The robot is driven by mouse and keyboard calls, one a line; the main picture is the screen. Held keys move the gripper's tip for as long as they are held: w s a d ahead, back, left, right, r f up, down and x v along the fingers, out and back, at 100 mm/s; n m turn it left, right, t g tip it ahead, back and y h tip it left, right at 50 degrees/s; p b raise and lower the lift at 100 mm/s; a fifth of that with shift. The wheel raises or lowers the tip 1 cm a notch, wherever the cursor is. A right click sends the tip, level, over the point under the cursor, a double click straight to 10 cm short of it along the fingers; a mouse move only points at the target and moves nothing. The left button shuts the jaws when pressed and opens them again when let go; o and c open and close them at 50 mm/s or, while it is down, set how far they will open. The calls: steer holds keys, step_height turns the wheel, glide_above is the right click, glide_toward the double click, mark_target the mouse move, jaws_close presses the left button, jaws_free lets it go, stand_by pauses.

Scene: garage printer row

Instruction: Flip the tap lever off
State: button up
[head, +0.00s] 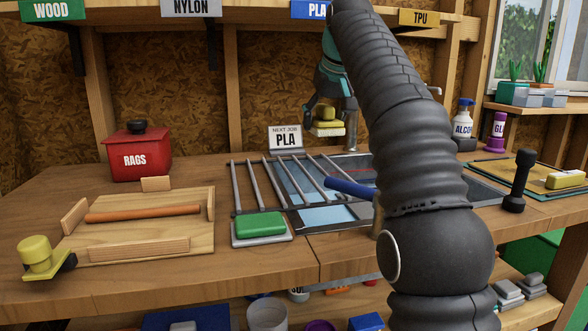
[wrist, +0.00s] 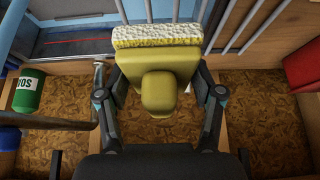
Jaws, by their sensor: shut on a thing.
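My gripper (head: 326,112) is shut on a yellow scrubber (head: 327,130) with a pale sponge face. It holds it in the air over the back of the sink. In the wrist view the scrubber (wrist: 165,68) sits between both fingers. An upright metal post (head: 351,132), which looks like the tap, stands just right of the scrubber; it also shows in the wrist view (wrist: 99,78), left of the gripper and apart from it. A small grey end (head: 435,91) sticks out right of my arm and may be the tap lever. My arm hides the part between.
Rack bars (head: 250,188) lie across the sink (head: 350,213). A green block (head: 260,224) rests at its front left. A blue-headed tool (head: 350,188) is partly behind my arm.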

glide_above(278, 177)
steer(key=s, duration=0.2)
steer(key=f, duration=0.6)
steer(key=shift+w+d+f, duration=0.1)
steer(key=shift+w+d, duration=0.15)
steer(key=shift+d, duration=0.1)
steer(key=shift+a+f+b, duration=0.1)
steer(key=shift+f+b, duration=0.8)
steer(key=shift+f, duration=1.1)
steer(key=shift+f, duration=0.1)
steer(key=o, duration=1.3)
steer(key=p+v, duration=0.1)
steer(key=v, duration=1.1)
steer(key=shift+p, duration=0.4)
